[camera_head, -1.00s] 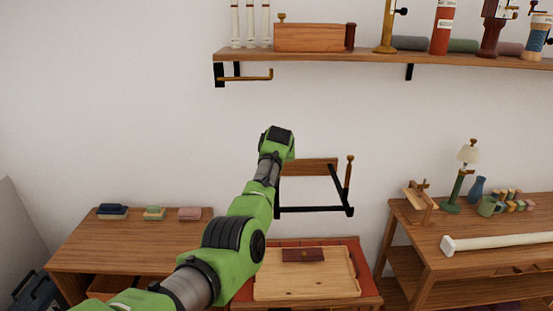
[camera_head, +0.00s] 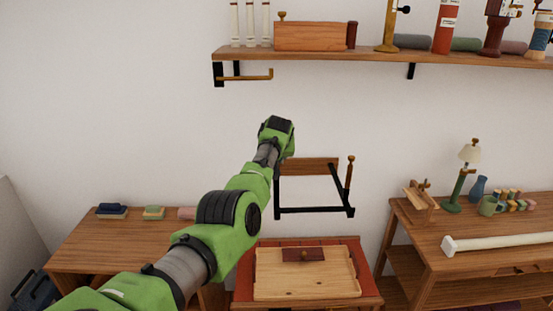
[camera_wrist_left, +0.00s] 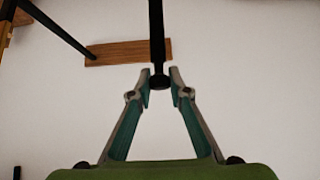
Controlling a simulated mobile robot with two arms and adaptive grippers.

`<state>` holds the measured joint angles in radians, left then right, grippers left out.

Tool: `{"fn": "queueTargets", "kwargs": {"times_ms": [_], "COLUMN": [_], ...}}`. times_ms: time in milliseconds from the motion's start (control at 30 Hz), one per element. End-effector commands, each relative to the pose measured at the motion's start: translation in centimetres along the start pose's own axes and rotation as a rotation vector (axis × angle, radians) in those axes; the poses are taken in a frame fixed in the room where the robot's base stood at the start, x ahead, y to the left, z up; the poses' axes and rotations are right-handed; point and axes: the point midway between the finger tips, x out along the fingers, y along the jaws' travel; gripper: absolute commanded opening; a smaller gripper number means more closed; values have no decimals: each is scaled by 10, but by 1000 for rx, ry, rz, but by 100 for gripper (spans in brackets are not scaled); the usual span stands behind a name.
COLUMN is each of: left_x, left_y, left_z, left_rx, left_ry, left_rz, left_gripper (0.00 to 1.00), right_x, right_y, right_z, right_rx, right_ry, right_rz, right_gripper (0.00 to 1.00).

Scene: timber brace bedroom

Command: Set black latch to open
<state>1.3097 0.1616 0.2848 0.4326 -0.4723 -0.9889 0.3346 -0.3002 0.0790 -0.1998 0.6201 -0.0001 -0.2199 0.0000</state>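The black latch (camera_head: 315,210) is a frame of black bars below a wooden plate (camera_head: 312,165) on the wall. In the left wrist view, one black bar (camera_wrist_left: 157,35) runs down from the top edge and ends in a rounded tip. My left gripper (camera_wrist_left: 160,85) has its two teal-and-grey fingertips on either side of that tip, with only narrow gaps. I cannot tell whether they touch it. In the head view, my green arm reaches up to the plate's left end, and its gripper is hidden behind the wrist. My right gripper is not in view.
A wooden post (camera_head: 349,180) stands at the plate's right end. A shelf (camera_head: 380,55) with several objects is above. Below is a wooden tray (camera_head: 265,290) on a stand; desks stand left (camera_head: 75,245) and right (camera_head: 400,215). The wall around the latch is bare.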

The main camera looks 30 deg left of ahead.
Motion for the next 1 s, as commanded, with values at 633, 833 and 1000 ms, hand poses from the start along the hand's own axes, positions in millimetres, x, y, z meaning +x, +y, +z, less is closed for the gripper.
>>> {"fn": "queueTargets", "kwargs": {"times_ms": [633,833,1000], "left_x": [-7,-22,-39], "left_y": [1,1,1], "left_z": [0,0,1], "left_rx": [1,0,0], "left_ry": [0,1,1], "left_rz": [-1,-1,0], "left_gripper": [34,34,34], "right_x": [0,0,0], "right_y": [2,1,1], "right_z": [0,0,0], "right_rx": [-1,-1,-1], "right_ry": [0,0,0], "right_rz": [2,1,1], "right_gripper": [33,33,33]}}
